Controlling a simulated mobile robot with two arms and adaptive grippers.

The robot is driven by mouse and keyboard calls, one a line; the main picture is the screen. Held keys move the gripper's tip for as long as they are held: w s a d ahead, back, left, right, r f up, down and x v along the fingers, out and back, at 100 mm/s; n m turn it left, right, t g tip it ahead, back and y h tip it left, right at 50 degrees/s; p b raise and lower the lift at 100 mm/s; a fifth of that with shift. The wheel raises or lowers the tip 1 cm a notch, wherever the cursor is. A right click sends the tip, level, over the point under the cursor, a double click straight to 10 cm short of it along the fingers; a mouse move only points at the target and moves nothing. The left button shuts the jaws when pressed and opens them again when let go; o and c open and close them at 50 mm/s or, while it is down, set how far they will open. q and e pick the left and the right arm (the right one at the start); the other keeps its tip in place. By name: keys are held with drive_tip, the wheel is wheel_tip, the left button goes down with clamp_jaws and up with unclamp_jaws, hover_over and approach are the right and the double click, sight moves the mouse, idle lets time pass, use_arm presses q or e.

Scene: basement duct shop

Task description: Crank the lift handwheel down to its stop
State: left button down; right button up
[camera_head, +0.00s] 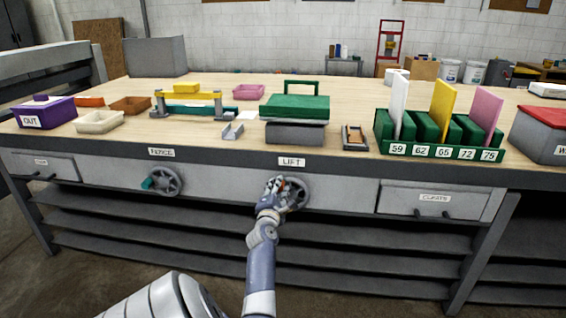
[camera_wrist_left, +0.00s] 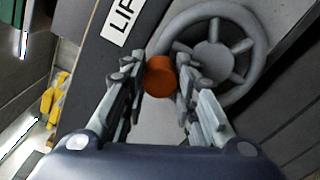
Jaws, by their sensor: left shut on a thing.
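The lift handwheel (camera_head: 299,192) is a grey spoked wheel on the bench front, under the label "LIFT" (camera_head: 291,162). My left gripper (camera_head: 275,187) is at the wheel's left side and hides part of it. In the left wrist view, the wheel (camera_wrist_left: 252,60) fills the upper right. An orange knob (camera_wrist_left: 160,76) sits at the wheel's rim, between the fingers of my left gripper (camera_wrist_left: 160,90), which is shut on it. On the bench above stands the green-topped lift (camera_head: 296,108) with a green handle and a grey base. My right gripper is not in view.
A second handwheel (camera_head: 161,182) with a teal knob is under "FENCE" to the left. Drawers (camera_head: 437,203) with dark handles flank the bench front. The bench top holds a green slotted rack (camera_head: 450,150), a purple box (camera_head: 46,112) and a yellow-topped fixture (camera_head: 188,105).

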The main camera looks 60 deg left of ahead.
use_arm(q)
drive_tip(key=f+n, duration=0.1)
drive_tip(key=n, duration=0.2)
drive_tip(key=s+a+f+n+b, duration=0.1)
drive_tip(key=f+n, duration=0.1)
drive_tip(key=n, duration=0.2)
drive_tip(key=s+f+n, duration=0.1)
drive_tip(key=f+n, duration=0.1)
drive_tip(key=n, duration=0.1)
drive_tip(key=shift+s+a+n, duration=0.1)
drive_tip(key=shift+a+n, duration=0.3)
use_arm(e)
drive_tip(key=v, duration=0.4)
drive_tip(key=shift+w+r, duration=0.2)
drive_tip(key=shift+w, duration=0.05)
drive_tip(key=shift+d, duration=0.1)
use_arm(q)
drive_tip(key=c, duration=1.4)
unclamp_jaws()
drive_tip(key=shift+c, duration=0.2)
drive_tip(key=shift+o, duration=1)
drive_tip(key=shift+f, duration=0.1)
drive_tip(key=shift+d, duration=0.1)
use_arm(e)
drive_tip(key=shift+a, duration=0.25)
